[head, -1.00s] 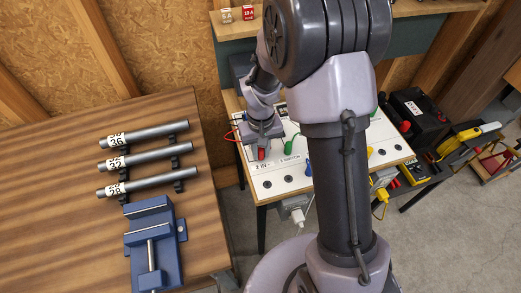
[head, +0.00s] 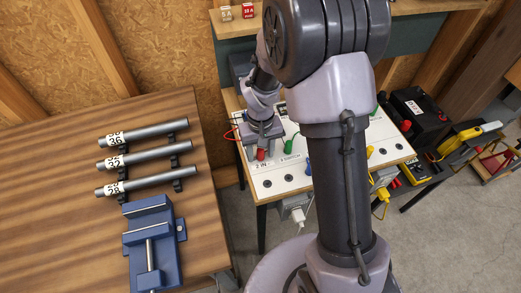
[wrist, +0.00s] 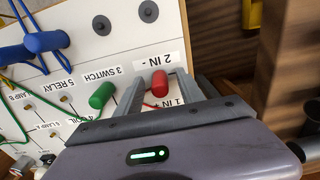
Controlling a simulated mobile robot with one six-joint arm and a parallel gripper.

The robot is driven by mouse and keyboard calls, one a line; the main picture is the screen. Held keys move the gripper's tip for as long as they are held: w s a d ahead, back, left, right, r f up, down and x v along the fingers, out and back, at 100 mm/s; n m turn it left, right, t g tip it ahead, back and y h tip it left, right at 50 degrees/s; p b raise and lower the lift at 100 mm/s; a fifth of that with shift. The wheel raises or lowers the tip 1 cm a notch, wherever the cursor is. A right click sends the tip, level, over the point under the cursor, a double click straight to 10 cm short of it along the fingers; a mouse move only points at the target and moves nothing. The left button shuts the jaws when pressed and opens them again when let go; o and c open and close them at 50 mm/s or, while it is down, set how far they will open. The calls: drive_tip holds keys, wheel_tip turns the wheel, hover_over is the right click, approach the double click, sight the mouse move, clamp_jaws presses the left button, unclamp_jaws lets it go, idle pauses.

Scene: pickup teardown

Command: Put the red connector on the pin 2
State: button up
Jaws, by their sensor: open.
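The red connector (wrist: 159,83) stands on the white board (wrist: 85,62) beside the "2 IN -" label (wrist: 148,60). It also shows in the head view (head: 261,153), just in front of my gripper (head: 264,137). In the wrist view my gripper (wrist: 170,85) is open, with one finger on each side of the red connector and gaps visible between. A thin red wire runs from the connector. The pin under the connector is hidden, so I cannot tell how deep it sits.
A green connector (wrist: 102,95) stands near "3 SWITCH", close to one finger. A blue connector (wrist: 45,42) with cables is farther left. Bare black sockets (wrist: 148,11) line the board edge. A wooden bench with a blue vise (head: 152,243) is at the left.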

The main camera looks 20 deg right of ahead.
wheel_tip(320, 180, up, 18)
drive_tip(key=f+p, duration=0.1)
drive_tip(key=p, duration=0.5)
drive_tip(key=s+a+r+m+t+y+b, duration=0.1)
drive_tip(key=s+a+r+m+t+b, duration=0.1)
drive_tip(key=s, duration=0.7)
drive_tip(key=s+a+r+m+t+y+b, duration=0.1)
drive_tip(key=s+a+r+m+t+b, duration=0.1)
drive_tip(key=s+r, duration=0.4)
drive_tip(key=s+t+b, duration=0.1)
drive_tip(key=s+b, duration=0.1)
drive_tip(key=s, duration=0.2)
drive_tip(key=shift+t, duration=0.4)
